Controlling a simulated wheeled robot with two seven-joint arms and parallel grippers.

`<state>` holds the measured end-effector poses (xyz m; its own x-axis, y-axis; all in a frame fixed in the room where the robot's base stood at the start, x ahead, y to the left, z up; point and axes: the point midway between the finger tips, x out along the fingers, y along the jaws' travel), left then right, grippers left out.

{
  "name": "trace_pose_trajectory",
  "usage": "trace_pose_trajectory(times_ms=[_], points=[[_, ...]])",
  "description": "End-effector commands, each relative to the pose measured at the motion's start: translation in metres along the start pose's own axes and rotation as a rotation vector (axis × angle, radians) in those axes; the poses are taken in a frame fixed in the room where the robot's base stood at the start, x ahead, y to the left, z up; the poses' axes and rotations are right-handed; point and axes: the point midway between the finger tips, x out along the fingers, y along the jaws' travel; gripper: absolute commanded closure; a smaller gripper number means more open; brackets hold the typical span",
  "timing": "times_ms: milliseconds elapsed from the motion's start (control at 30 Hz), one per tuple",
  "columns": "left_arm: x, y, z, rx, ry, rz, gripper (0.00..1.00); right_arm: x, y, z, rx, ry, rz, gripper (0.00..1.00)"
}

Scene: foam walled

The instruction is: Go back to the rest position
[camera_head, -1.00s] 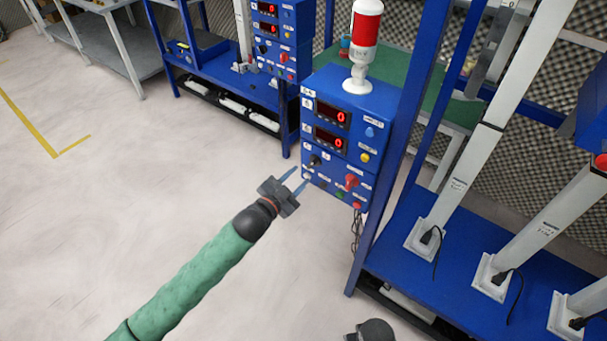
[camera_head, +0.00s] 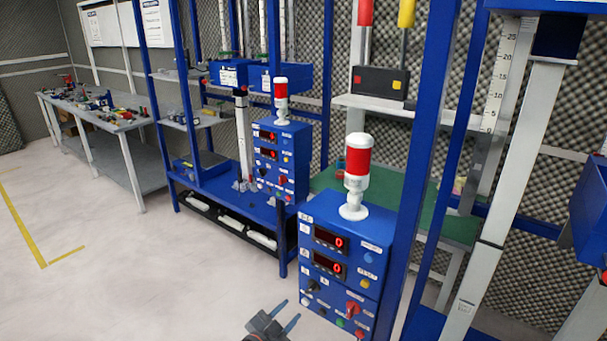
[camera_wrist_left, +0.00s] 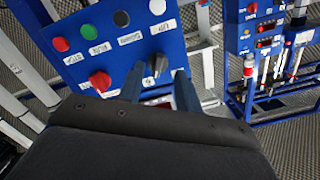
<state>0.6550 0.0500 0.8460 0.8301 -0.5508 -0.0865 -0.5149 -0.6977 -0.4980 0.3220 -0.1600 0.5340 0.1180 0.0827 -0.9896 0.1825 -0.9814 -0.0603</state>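My left gripper (camera_head: 284,318) shows at the bottom of the head view, in front of the lower left part of a blue control box. Its two fingers are apart with nothing between them. In the left wrist view the left gripper (camera_wrist_left: 158,88) points at the face of the blue control box (camera_wrist_left: 95,38), with a black knob and a red knob close by. I cannot tell whether the fingers touch the box. The same control box (camera_head: 318,221) has two red displays and a red and white lamp on top. My right gripper is not in view.
A blue frame post (camera_head: 420,150) stands right of the control box. A second blue box (camera_head: 268,172) with a lamp stands on a blue bench (camera_head: 215,187) further back. A table with small items (camera_head: 105,115) is at the far left. Pale floor (camera_head: 130,260) at left is clear.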

Motion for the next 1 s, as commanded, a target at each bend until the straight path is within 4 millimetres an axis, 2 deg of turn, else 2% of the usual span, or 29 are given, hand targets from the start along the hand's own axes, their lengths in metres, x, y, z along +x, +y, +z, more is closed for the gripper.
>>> trace_pose_trajectory(times_ms=[133, 233, 367, 533, 767, 1000], points=[[-0.004, 0.003, 0.039, -0.027, -0.202, 0.014, 0.65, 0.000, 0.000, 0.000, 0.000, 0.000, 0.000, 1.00], [-0.011, -0.007, 0.067, -0.047, -0.351, 0.005, 0.65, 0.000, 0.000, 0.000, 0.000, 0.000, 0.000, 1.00], [-0.020, -0.021, 0.094, -0.092, -0.516, -0.019, 0.65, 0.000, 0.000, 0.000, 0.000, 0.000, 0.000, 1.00], [-0.047, -0.017, 0.132, -0.191, -0.731, -0.035, 0.65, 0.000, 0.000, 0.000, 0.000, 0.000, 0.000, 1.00], [-0.111, 0.031, 0.185, -0.380, -1.011, -0.021, 0.65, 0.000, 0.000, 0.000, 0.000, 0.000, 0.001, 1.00], [-0.180, 0.103, 0.223, -0.567, -1.183, 0.010, 0.65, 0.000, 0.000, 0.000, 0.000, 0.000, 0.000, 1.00]])
